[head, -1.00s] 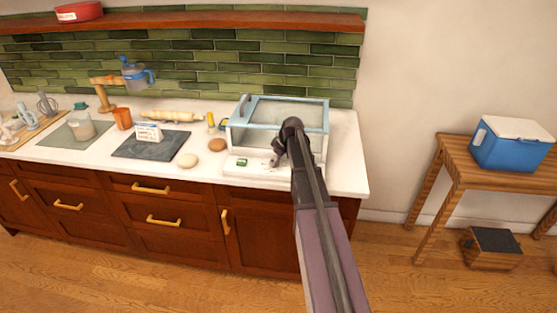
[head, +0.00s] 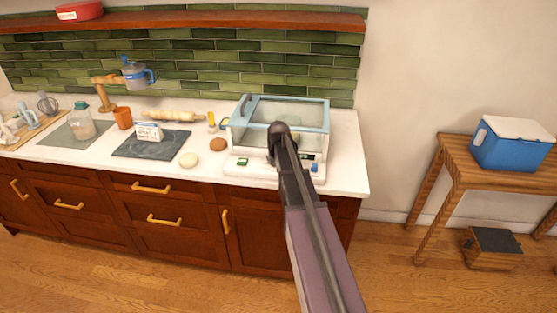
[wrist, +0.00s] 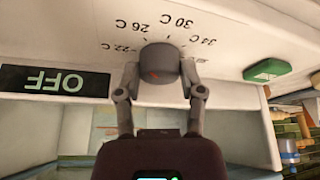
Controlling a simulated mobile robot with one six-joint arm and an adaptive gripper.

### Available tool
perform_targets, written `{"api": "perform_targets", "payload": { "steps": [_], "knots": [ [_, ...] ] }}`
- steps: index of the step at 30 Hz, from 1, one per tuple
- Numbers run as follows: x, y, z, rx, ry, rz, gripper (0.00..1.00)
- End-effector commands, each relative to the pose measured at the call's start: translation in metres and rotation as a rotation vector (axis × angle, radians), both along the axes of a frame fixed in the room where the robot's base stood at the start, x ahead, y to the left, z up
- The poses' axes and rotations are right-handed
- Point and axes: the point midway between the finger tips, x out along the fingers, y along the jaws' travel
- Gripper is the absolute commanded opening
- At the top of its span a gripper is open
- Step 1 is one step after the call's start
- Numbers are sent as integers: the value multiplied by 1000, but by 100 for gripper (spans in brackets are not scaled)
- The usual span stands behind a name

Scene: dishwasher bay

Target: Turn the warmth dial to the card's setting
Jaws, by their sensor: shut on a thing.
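The warmth dial (wrist: 160,62) is a round grey knob with a red mark, on a white panel that appears upside down in the wrist view. Printed settings around it include 22 C, 26 C, 30 C and 34 C. I cannot tell exactly which the mark points at. My gripper (wrist: 159,80) is shut on the dial, one finger on each side. In the head view my arm hides the dial on the front of the glass-walled box (head: 238,134). The card (head: 149,131) stands on a dark slab; its writing is too small to read.
A dark display (wrist: 55,82) reads OFF, and a green button (wrist: 266,70) sits on the panel's other side. A pale round (head: 189,160) and a brown round (head: 217,144) lie left of the box. The counter's right end (head: 348,165) is clear.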

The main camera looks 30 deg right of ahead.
Motion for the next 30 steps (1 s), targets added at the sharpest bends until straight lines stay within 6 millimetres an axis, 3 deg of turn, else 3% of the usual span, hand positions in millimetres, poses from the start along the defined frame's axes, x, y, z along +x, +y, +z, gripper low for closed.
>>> {"api": "perform_targets", "payload": {
  "steps": [18, 30],
  "knots": [
    [5, 0, 0, -3, -4, -542, 3],
    [4, -1, 0, -4, -3, -720, 3]
  ]
}}
